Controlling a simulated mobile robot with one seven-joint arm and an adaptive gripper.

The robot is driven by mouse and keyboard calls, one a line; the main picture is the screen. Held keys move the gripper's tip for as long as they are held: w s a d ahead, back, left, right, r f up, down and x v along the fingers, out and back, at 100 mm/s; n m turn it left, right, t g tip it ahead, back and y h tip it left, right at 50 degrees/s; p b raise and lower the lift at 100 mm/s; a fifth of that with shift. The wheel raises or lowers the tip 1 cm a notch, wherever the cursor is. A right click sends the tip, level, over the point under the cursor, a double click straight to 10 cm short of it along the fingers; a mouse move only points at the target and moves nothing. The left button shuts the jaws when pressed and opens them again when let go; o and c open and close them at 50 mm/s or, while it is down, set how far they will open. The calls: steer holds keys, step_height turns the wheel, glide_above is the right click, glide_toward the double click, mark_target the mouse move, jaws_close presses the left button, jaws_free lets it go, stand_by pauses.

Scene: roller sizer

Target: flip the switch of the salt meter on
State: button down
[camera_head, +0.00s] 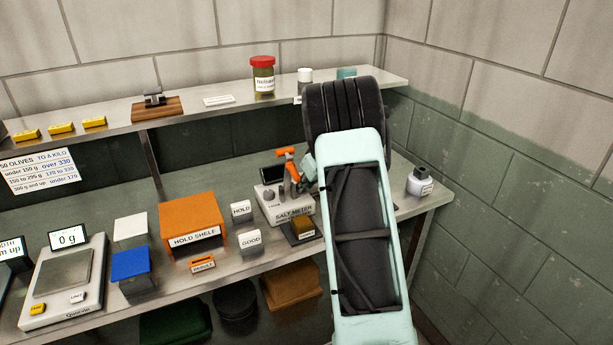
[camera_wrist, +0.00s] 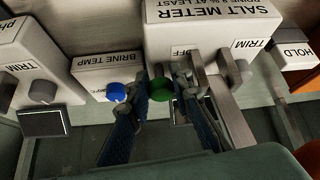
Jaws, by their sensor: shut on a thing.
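The salt meter (camera_head: 294,213) is a pale box on the bench, left of my arm in the head view. Its lettered face (camera_wrist: 208,12) fills the upper middle of the wrist view. A green round-ended part (camera_wrist: 160,89), which looks like the switch, shows at its edge near the OFF label. My gripper (camera_wrist: 161,84) has its dark blue fingers on either side of this green part, shut on it. The fingers hide part of it and of the lettering, so I cannot read its exact position. In the head view my arm end is just right of the meter.
A brine temp box (camera_wrist: 108,70) with a blue part (camera_wrist: 116,92) is left of the salt meter in the wrist view. A grey trim knob (camera_wrist: 242,66) is close on the right.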

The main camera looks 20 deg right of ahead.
steer(key=shift+w+a+r+p, duration=0.1)
steer(key=shift+w+r+p, duration=0.05)
steer(key=shift+r+p, duration=0.3)
steer(key=shift+w+g+p, duration=0.15)
steer(key=shift+g+p, duration=0.45)
steer(key=shift+p, duration=0.45)
steer(key=shift+w+f+g+p, duration=0.1)
steer(key=shift+f+g+p, duration=0.15)
steer(key=shift+g+p, duration=0.2)
steer(key=c, duration=1.8)
jaws_free()
steer(key=shift+o, duration=0.2)
steer(key=v, duration=1.2)
